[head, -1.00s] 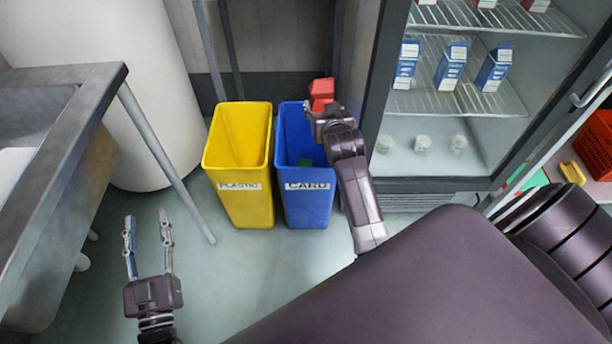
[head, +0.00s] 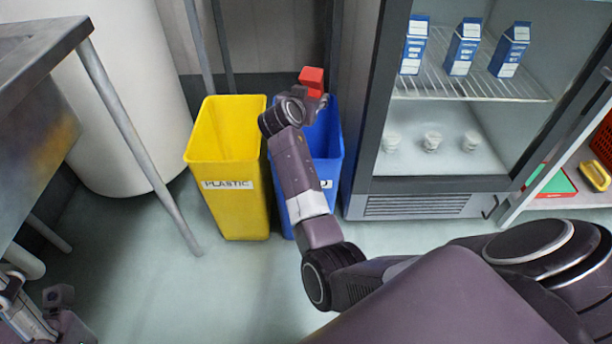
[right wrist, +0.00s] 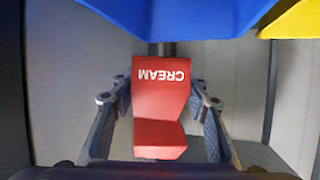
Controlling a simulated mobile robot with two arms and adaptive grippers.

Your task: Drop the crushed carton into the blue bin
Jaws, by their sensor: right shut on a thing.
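The red crushed carton (head: 312,80) shows above the back of the blue bin in the head view; its "CREAM" lettering (right wrist: 160,76) reads upside down in the right wrist view. My right gripper (right wrist: 160,112) is shut on the carton, one finger on each side. The blue bin (head: 329,140) stands on the floor, its opening partly hidden by my right arm. In the right wrist view the blue bin (right wrist: 185,12) is at the top edge, apart from the carton. My left gripper (head: 28,315) is partly in view at the lower left, away from the bins; its opening is unclear.
A yellow bin (head: 232,187) labelled PLASTIC stands left of the blue bin. A glass-front fridge (head: 425,185) with cartons and cups is close on the right. A metal table (head: 45,35) and a white cylinder (head: 125,110) are at the left. The floor in front is clear.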

